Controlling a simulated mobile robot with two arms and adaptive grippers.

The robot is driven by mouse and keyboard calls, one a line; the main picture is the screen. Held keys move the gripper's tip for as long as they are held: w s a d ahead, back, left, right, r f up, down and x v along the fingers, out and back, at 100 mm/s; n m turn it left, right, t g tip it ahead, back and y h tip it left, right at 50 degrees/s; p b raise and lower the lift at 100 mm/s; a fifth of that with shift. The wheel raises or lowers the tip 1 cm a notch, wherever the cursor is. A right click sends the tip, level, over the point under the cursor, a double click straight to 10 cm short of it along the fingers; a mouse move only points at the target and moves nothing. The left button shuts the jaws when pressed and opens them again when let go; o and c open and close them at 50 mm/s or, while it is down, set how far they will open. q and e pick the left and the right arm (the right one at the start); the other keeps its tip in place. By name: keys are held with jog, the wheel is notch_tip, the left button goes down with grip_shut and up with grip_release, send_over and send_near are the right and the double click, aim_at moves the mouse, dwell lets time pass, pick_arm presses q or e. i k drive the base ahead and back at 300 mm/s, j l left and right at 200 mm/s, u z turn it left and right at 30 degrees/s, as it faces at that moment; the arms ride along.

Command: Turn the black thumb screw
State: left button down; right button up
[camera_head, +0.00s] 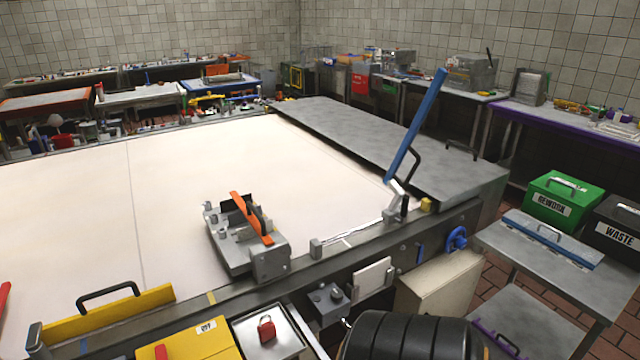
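A grey metal block (327,305) is mounted on the front side of the big table, below its edge. A small dark round knob (337,295) sits on this block. It may be the black thumb screw, but it is too small to be sure. A grey fixture (235,257) with an orange bar (250,217) and dark upright parts stands on the table near the front edge. I cannot tell whether it also has a black screw. Neither of my grippers is in view.
The large pale table top (130,215) is mostly clear. A blue lever (415,125) rises at its right corner. A yellow bar with a black handle (108,312) lies front left. A black ribbed cylinder (405,338) fills the bottom. A grey side table (530,262) stands right.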

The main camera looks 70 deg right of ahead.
aim_at(337, 295)
jog(key=z, duration=2.15)
jog(key=i+l+z, duration=0.1)
jog(key=l, duration=0.25)
jog(key=i+l, duration=0.2)
jog(key=l, duration=0.15)
jog(key=l+z, duration=0.05)
